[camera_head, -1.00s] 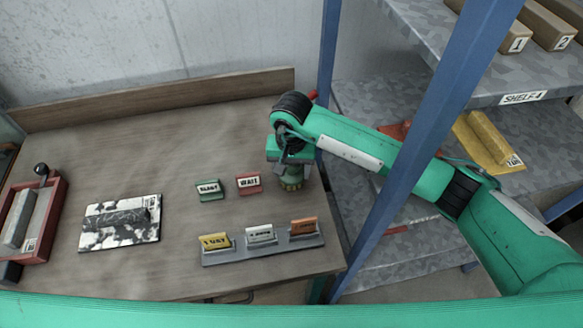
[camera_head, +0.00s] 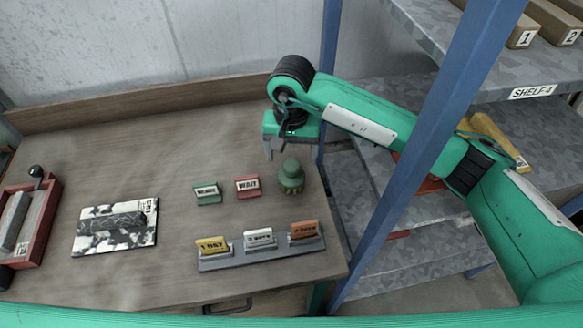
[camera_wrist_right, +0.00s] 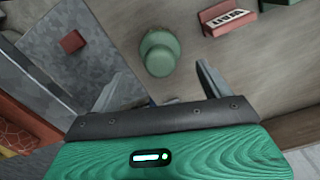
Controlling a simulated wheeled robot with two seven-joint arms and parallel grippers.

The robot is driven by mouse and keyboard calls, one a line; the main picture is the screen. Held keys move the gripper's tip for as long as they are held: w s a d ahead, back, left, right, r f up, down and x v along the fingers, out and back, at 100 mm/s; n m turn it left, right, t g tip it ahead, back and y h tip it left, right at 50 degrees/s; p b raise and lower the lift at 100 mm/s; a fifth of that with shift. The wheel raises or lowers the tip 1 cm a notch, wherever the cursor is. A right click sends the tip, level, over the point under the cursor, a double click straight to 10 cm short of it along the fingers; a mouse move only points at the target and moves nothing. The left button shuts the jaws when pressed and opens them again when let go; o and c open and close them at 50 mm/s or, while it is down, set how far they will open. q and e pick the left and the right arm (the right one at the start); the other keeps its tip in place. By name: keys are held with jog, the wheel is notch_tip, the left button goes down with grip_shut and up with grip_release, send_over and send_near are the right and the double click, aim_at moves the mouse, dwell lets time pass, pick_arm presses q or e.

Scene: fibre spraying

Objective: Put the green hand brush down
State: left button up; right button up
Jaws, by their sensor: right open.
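The green hand brush (camera_head: 291,176) stands upright on the wooden table (camera_head: 150,185) near its right edge, bristles down and rounded knob up. It also shows from above in the right wrist view (camera_wrist_right: 159,52). My right gripper (camera_head: 284,151) is open and empty, above and just behind the brush, clear of it. In the right wrist view its fingers (camera_wrist_right: 160,80) stand wide apart, with the brush beyond and between them. My left gripper is not in view.
Left of the brush stand a red sign (camera_head: 247,187) and a green sign (camera_head: 207,194). In front is a grey holder (camera_head: 262,257) with three coloured cards. A speckled plate (camera_head: 115,227) and red tray (camera_head: 45,222) lie left. A blue post (camera_head: 425,130) and shelves stand right.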

jog(key=shift+r+b, duration=0.5)
jog(key=shift+r, duration=1.85)
